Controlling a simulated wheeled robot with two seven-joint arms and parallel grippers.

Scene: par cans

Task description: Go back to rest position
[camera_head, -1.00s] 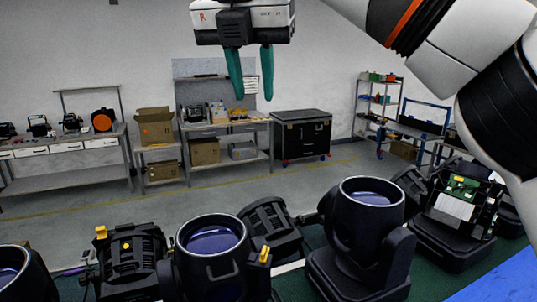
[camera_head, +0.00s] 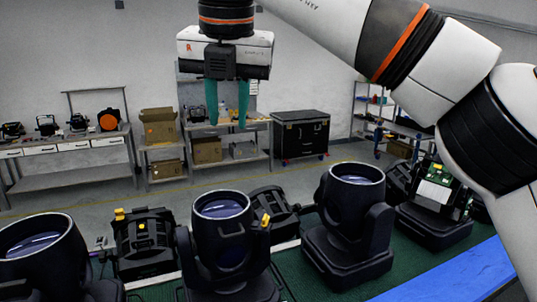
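My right gripper (camera_head: 227,103) hangs at the upper middle of the head view. Its two green fingers point down and stand apart with nothing between them. It is well above the par cans. My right arm reaches in from the right edge. The par cans are black moving-head lamps: one at the left (camera_head: 45,262), one in the middle (camera_head: 228,240) and one right of the middle (camera_head: 350,228). Their round lenses face up. My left gripper is not in the view.
The lamps stand on a green table top (camera_head: 315,282) with a blue strip (camera_head: 455,272) at the right. An opened lamp with a circuit board (camera_head: 437,205) stands at the right. Workbenches, cardboard boxes (camera_head: 160,125) and a black flight case (camera_head: 300,135) stand against the far wall.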

